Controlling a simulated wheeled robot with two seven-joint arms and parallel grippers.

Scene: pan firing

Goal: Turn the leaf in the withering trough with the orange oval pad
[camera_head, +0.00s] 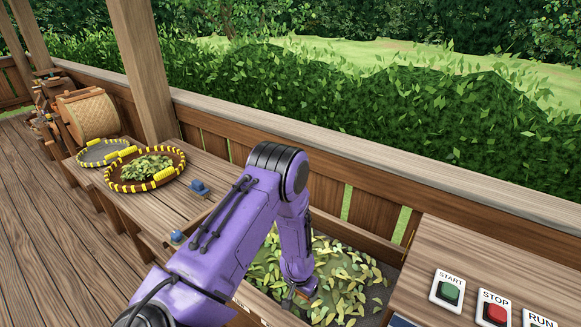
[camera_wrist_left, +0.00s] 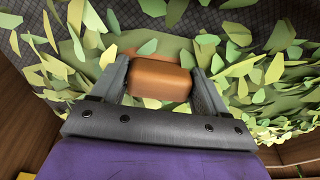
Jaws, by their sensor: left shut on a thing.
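The withering trough (camera_head: 357,235) is a wooden bin in the lower middle of the head view, holding a heap of green and yellow-green leaf (camera_head: 345,275). My left gripper (camera_head: 302,294) reaches down into the leaf at the near side of the trough. In the left wrist view, my left gripper (camera_wrist_left: 158,90) is shut on an orange-brown block (camera_wrist_left: 158,82), which looks like the handle of the orange oval pad. Leaves surround the fingers. My right gripper is not in view.
A bench on the left holds round yellow-and-black-rimmed trays (camera_head: 110,184), one with leaf, and small blue knobs (camera_head: 199,187). A control panel with a green START button (camera_head: 448,290) and red STOP button (camera_head: 496,313) stands right of the trough. A wooden railing (camera_head: 400,170) runs behind.

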